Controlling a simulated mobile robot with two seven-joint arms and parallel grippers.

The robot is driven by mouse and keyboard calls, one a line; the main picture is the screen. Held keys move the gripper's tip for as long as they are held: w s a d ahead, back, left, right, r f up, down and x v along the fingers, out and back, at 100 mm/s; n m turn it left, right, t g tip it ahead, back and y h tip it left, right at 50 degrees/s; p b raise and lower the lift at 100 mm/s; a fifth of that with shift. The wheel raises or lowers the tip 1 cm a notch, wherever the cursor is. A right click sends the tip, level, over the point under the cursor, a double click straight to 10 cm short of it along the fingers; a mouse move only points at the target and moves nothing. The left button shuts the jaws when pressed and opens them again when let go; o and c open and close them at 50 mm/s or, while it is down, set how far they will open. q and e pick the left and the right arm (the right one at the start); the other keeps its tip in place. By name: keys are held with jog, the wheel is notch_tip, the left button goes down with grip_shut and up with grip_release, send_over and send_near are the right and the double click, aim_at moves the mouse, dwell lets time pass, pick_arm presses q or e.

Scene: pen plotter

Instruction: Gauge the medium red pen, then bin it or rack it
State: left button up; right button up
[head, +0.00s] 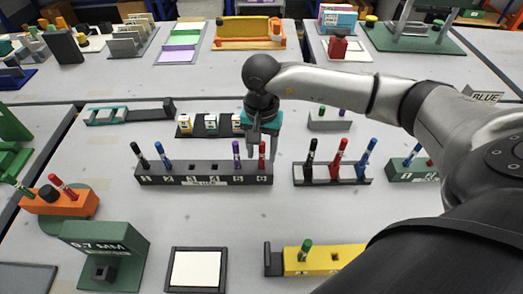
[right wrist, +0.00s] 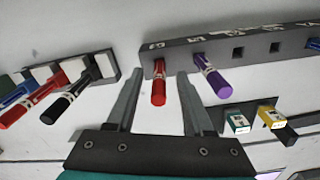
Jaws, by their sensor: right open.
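A red pen (head: 262,154) stands upright in the right end slot of the long dark numbered rack (head: 190,179). My right gripper (head: 264,150) is open just above and around this pen. In the right wrist view the red pen (right wrist: 158,82) shows between its two spread fingers; I cannot tell if they touch it. A purple pen (right wrist: 210,75) stands in the neighbouring slot. I cannot tell which is medium. My left gripper is not in view.
A green block marked 0.7 MM (head: 120,245) stands at front left. A framed white pad (head: 195,269) and a yellow block (head: 325,259) with a green pen lie in front. A dark tray with small boxes (head: 210,130) is behind the rack. The table between is clear.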

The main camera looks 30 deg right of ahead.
notch_tip(320, 180, up, 15)
jog(key=p, duration=0.1)
jog(key=shift+f, duration=0.15)
dwell(0.5)
